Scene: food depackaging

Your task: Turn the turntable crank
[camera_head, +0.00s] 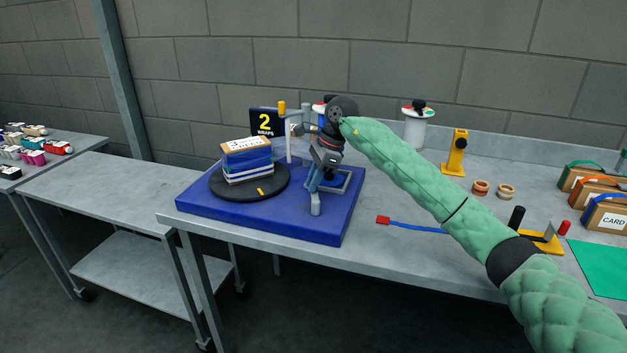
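The round black turntable (222,189) sits on a thick blue base (265,222) on the table. A stack of blue and white packs (247,160) with a brown labelled top rests on it. A short yellow mark shows on the disc's front edge. My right arm reaches in from the right in a green sleeve. Its gripper (316,190) points down over the right part of the base, beside the turntable. The crank is not clearly distinguishable there, because the gripper and wrist cover that area. I cannot tell whether the fingers are shut. My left gripper is out of view.
Behind the base stands a dark "2 WRAPS" sign (264,122). A blue strap with a red end (383,220) lies before my arm. Card boxes (606,213) stand far right.

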